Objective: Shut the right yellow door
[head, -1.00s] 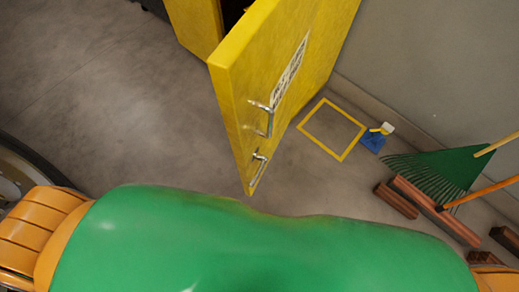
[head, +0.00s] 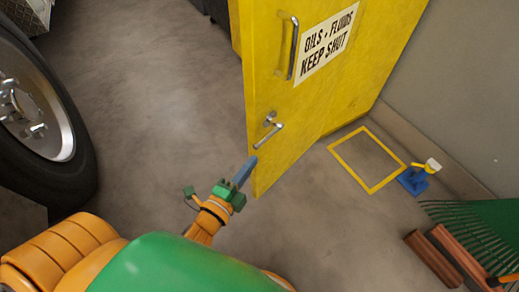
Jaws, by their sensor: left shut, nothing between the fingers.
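The yellow door (head: 335,95) stands open in the head view, right of centre, its lettered face toward me. It bears a white sign (head: 326,44) reading "OILS + FLUIDS KEEP SHUT". A long silver pull handle (head: 293,48) is near its free edge, with a smaller lever handle (head: 267,133) below. My left gripper (head: 246,168) is shut and empty, beside the lower free edge of the door; I cannot tell whether it touches. The cabinet behind the door is mostly hidden. My right gripper is not in view.
A wheel with a black tyre (head: 45,120) stands at the left. A yellow floor square (head: 367,160), a blue item (head: 412,181), reddish-brown blocks (head: 465,258) and a green rake (head: 480,225) lie right, near the grey wall. The concrete floor left of the door is clear.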

